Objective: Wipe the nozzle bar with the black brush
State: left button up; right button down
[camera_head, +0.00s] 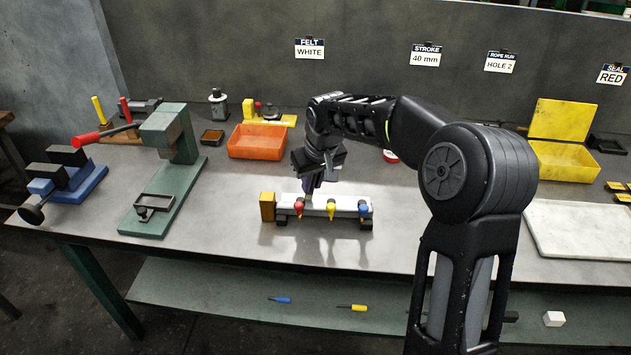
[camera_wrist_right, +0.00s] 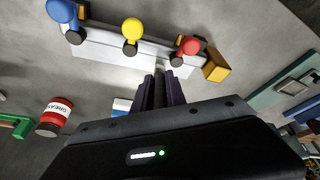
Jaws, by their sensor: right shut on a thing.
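The nozzle bar (camera_head: 345,203) is a long white block on dark feet on the table, with a red nozzle (camera_head: 299,206), a yellow nozzle (camera_head: 331,208) and a blue nozzle (camera_head: 363,208) along its front. It also shows in the right wrist view (camera_wrist_right: 105,50). My right gripper (camera_head: 309,190) is over the bar's left part, behind the red nozzle. In the right wrist view its fingers (camera_wrist_right: 161,85) are close together on a dark thing, taken to be the black brush; the fingers mostly hide it. I cannot tell whether it touches the bar. My left gripper is not in view.
A yellow block (camera_head: 268,206) stands at the bar's left end. A red and white grease can (camera_wrist_right: 54,117) stands behind the bar. The table front is clear.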

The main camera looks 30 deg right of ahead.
jog(key=shift+s+d, duration=0.45)
jog(key=shift+d, duration=0.2)
jog(key=shift+s+d, duration=0.4)
jog(key=shift+d, duration=0.2)
jog(key=shift+s+d+b, duration=0.2)
jog(key=shift+s+d, duration=0.25)
jog(key=shift+d, duration=0.2)
jog(key=shift+s+d+b, duration=0.15)
jog(key=shift+s+d, duration=0.25)
jog(key=shift+d, duration=0.2)
jog(key=shift+s+d, duration=0.45)
jog(key=shift+d, duration=0.2)
jog(key=shift+s+d, duration=0.4)
jog(key=shift+d, duration=0.2)
notch_tip(320, 180, up, 6)
jog(key=p, duration=0.4)
